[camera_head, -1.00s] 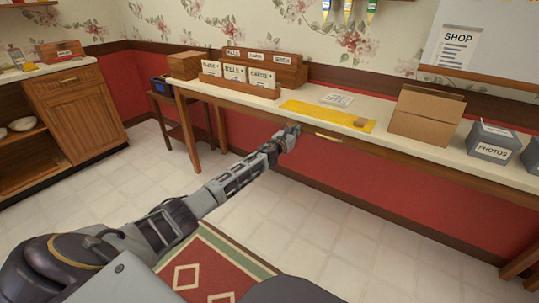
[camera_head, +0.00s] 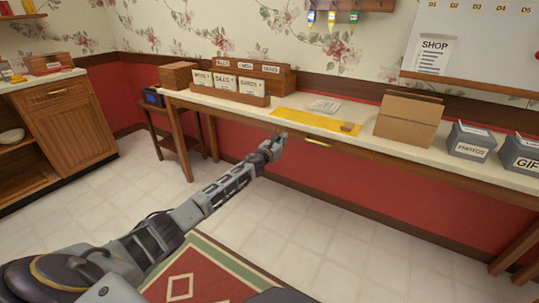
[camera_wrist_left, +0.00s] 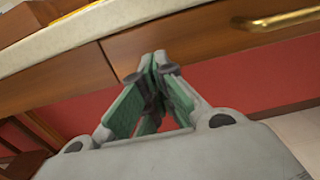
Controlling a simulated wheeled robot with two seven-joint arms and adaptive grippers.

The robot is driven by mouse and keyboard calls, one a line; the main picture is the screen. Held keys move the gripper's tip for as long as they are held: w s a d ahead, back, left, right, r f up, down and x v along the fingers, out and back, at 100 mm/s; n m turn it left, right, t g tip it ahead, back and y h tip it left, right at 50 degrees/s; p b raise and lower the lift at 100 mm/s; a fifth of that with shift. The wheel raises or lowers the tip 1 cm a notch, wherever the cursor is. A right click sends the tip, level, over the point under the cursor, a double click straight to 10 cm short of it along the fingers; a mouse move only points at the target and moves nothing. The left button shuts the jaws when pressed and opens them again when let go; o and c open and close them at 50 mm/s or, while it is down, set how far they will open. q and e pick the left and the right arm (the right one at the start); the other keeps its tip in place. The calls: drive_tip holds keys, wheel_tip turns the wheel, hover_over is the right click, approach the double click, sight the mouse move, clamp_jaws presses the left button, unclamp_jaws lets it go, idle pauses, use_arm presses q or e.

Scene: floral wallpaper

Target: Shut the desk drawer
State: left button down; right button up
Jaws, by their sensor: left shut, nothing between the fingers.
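The desk drawer (camera_head: 345,151) is a brown wooden front with a brass handle (camera_head: 319,141), under the pale top of the desk (camera_head: 235,104). In the left wrist view the drawer front (camera_wrist_left: 205,48) looks about flush with the wood beside it; any small gap is hard to tell. The handle (camera_wrist_left: 282,19) is at upper right there. My left gripper (camera_head: 280,139) is shut and empty, in front of the drawer's left part, left of the handle. Its fingertips (camera_wrist_left: 152,66) point at the front; I cannot tell whether they touch. My right gripper is not in view.
On the desk stand file boxes (camera_head: 228,96), a yellow mat (camera_head: 300,117), an open cardboard box (camera_head: 408,120) and grey boxes (camera_head: 470,150). A small side table (camera_head: 160,112) and a wooden cabinet (camera_head: 70,125) are at left. The tiled floor before the desk is mostly clear.

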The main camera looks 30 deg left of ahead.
use_arm(q)
drive_tip(key=s+p, duration=0.2)
drive_tip(key=s, duration=0.9)
drive_tip(key=shift+a+p, duration=0.2)
drive_tip(key=shift+p, duration=0.15)
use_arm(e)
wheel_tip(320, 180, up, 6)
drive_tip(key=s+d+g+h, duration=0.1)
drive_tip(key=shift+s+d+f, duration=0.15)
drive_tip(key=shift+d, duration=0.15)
